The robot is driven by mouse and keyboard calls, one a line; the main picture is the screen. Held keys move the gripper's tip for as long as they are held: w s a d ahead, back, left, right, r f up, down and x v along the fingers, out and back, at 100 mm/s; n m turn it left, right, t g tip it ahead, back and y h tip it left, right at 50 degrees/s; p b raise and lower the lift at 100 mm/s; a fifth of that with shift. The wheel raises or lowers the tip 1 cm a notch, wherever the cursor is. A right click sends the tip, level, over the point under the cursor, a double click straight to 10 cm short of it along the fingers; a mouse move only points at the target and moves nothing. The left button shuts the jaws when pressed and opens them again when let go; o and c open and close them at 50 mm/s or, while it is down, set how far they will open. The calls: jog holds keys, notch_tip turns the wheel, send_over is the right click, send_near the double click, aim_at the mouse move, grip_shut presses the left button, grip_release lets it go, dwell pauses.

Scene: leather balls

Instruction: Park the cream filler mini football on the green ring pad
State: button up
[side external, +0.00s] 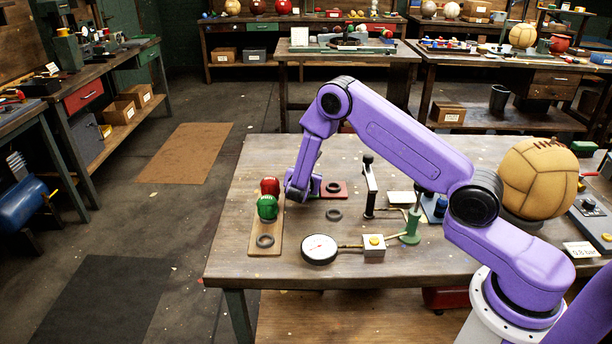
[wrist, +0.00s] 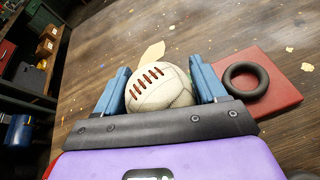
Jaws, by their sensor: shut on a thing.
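The cream mini football (wrist: 160,88), with brown lacing, sits between the two blue fingers of my gripper (wrist: 163,90) in the wrist view. The fingers are shut on its sides. In the side view my gripper (side external: 303,190) points down at the left part of the bench, and the ball is hidden there. I cannot tell how far the ball is above the bench top. I cannot make out a green ring pad in either view. A red pad (wrist: 283,78) with a black ring (wrist: 245,80) lies just right of my gripper in the wrist view.
A wooden board (side external: 278,222) left of my gripper holds a red ball (side external: 270,186), a green ball (side external: 267,207) and an empty ring (side external: 265,241).

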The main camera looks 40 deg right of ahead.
jog(key=shift+f, duration=0.2)
jog(key=o, duration=1.2)
jog(key=shift+r, duration=0.1)
jog(key=shift+a+r, duration=0.15)
jog(key=shift+r, duration=0.05)
jog(key=v, duration=1.1)
jog(key=shift+s+a+r, duration=0.1)
jog(key=shift+s+a, duration=0.15)
